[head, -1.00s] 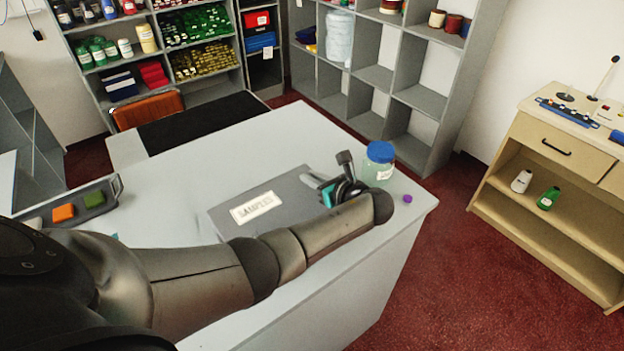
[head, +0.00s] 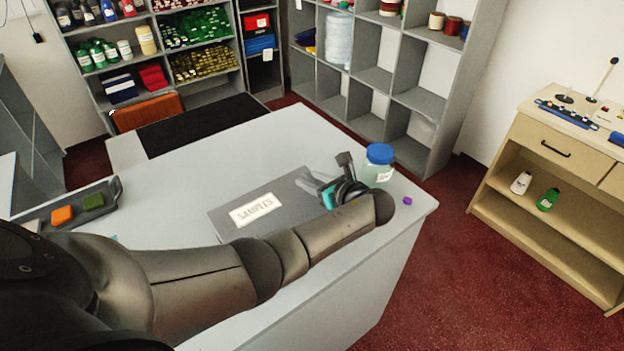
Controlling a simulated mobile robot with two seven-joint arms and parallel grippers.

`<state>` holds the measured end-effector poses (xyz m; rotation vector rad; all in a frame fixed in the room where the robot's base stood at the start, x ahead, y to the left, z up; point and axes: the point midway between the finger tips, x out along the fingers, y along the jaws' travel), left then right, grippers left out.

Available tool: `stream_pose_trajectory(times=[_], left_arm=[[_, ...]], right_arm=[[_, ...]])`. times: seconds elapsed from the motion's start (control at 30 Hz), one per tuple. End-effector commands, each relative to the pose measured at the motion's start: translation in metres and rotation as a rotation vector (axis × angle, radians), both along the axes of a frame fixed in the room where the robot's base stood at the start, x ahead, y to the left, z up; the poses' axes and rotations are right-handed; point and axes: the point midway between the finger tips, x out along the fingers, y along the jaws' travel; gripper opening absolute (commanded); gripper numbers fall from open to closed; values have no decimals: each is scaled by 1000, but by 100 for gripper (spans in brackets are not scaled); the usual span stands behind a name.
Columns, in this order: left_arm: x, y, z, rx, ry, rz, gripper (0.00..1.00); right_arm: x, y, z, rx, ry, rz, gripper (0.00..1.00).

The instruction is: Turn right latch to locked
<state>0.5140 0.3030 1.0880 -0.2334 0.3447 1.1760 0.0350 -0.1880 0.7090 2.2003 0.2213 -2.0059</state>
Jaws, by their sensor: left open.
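A flat grey case labelled SAMPLES (head: 236,228) lies on the light grey counter (head: 200,171). My left arm reaches across the counter from the left, in front of the case. My left gripper (head: 314,185) is at the case's right end, its fingers open over or beside that end. I cannot tell whether the fingers touch the case. The right latch cannot be made out; the gripper and arm cover that part of the case. My right gripper is not in view.
A jar with a blue lid (head: 379,165) stands just behind my left gripper, close to it. A small purple piece (head: 407,201) lies near the counter's right edge. A dark tray (head: 118,190) with an orange and a green block sits at the left. The counter's back is clear.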

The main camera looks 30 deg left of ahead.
Motion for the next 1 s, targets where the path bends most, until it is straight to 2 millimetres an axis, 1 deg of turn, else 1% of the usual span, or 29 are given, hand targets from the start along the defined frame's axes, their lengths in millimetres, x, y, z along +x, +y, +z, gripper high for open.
stream_pose_trajectory(times=[0.13, 0.27, 0.37, 0.6, 0.7, 0.83, 1.0], left_arm=[[-1, -4, 1, -1, 0, -1, 45], [-6, -18, 8, -2, -2, -3, 45], [-13, -36, 16, -4, -2, -4, 45], [-34, -87, 38, -4, -2, -4, 45], [-41, -104, 46, -4, -1, -2, 45], [-47, -120, 53, -2, -2, -2, 45], [-52, -130, 58, 0, 0, 0, 45]], right_arm=[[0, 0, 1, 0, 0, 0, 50], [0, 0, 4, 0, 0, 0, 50], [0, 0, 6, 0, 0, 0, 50], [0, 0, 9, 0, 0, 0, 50], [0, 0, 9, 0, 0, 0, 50], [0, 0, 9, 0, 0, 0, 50], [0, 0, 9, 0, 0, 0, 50]])
